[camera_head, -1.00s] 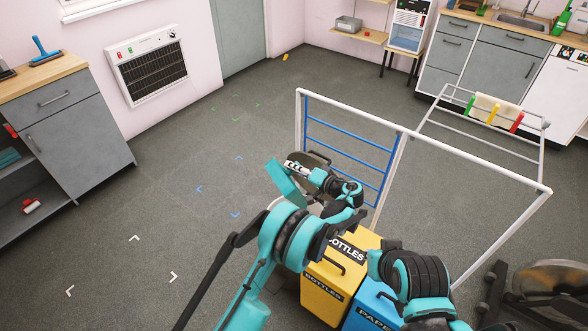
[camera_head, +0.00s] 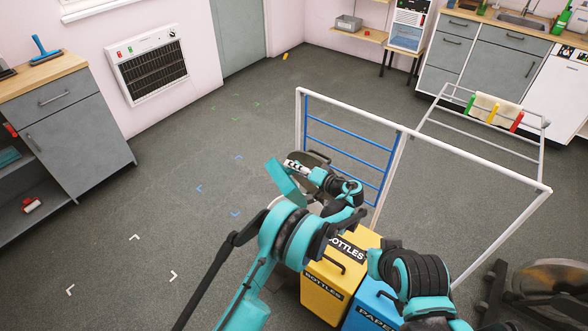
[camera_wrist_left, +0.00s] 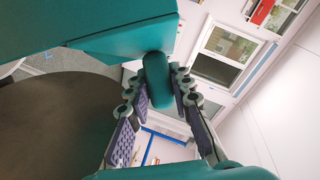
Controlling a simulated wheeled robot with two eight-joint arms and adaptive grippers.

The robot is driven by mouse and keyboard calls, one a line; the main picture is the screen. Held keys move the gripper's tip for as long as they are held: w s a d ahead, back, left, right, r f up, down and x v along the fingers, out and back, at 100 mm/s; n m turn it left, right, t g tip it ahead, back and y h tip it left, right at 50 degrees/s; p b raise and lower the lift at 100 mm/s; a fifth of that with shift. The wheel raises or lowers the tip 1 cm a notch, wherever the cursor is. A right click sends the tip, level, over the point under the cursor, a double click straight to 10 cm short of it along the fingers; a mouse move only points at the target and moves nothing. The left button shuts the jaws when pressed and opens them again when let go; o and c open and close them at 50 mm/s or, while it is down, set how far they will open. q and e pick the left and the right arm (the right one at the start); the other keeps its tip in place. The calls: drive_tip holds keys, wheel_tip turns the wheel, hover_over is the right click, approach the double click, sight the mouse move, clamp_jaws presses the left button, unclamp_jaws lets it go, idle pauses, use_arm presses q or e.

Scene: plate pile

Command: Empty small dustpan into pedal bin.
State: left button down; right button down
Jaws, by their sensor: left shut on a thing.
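The small teal dustpan (camera_head: 284,181) shows in the head view at the end of my left arm, its pan tilted steeply. In the left wrist view the pan (camera_wrist_left: 95,22) fills the upper left and its rounded handle (camera_wrist_left: 158,80) lies between the fingers. My left gripper (camera_head: 298,168) is shut on that handle. A dark round surface, seemingly the pedal bin's lid (camera_head: 318,159), shows just behind the gripper; the arm hides most of the bin. A large dark round surface (camera_wrist_left: 50,125) also fills the lower left of the wrist view. My right gripper is out of view. The pan's contents are hidden.
A yellow bottles bin (camera_head: 325,295) and a blue paper bin (camera_head: 368,308) stand below my arms. A white frame with blue rails (camera_head: 345,145) stands close behind the left gripper. A drying rack (camera_head: 470,125) is at right. The floor (camera_head: 150,200) at left is open.

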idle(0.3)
use_arm(q)
drive_tip(key=shift+f, duration=0.65)
